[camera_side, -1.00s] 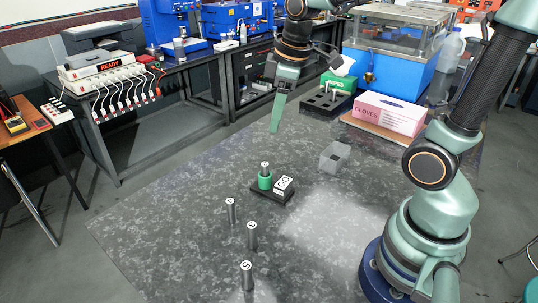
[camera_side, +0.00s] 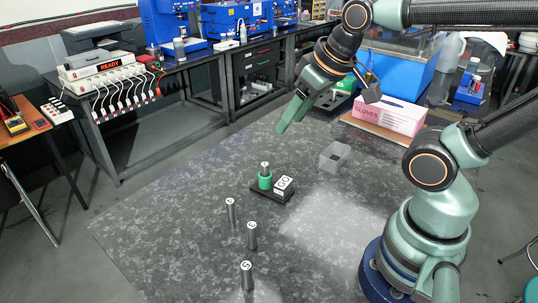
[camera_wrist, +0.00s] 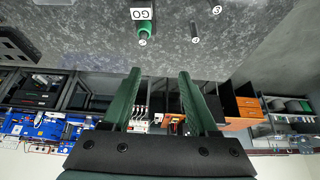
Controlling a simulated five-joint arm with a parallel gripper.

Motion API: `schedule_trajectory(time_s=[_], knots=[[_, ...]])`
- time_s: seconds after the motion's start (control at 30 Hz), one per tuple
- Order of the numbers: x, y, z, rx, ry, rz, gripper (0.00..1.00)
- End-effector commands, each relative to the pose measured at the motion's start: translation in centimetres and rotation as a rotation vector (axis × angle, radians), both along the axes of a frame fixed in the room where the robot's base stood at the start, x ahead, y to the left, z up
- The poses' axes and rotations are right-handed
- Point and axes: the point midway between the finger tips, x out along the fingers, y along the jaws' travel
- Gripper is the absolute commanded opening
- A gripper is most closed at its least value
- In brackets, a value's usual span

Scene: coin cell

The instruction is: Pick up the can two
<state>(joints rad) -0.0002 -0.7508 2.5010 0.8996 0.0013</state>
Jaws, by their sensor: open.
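Several slim dark cans with white numbered tops stand upright on the grey speckled table: one (camera_side: 231,211), another (camera_side: 251,235) and a front one (camera_side: 247,275) that seems marked 5. A further can (camera_side: 264,166) stands in a green holder (camera_side: 265,181) beside a block marked GO (camera_side: 284,185). Its number is too small to read, so I cannot tell which can is two. The holder (camera_wrist: 144,29) also shows at the top of the wrist view. My gripper (camera_side: 287,130) is open and empty above the table, behind the holder; its fingers spread in the wrist view (camera_wrist: 158,76).
A small grey open box (camera_side: 334,157) stands right of the holder. A pink glove box (camera_side: 388,116) lies at the back right. A dark block with holes (camera_wrist: 16,45) shows at the left in the wrist view. The table's left part is clear.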

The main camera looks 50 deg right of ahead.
Motion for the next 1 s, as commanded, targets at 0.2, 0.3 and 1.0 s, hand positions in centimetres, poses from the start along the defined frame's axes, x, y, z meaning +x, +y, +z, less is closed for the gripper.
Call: schedule_trajectory(time_s=[0.2,0.3,1.0], knots=[[0.0,0.0,0.0,0.000,0.000,0.001,0.60],[0.0,0.0,0.0,0.000,0.000,0.001,0.60],[6.3,-2.2,-2.0,-0.312,0.261,0.802,0.60]])
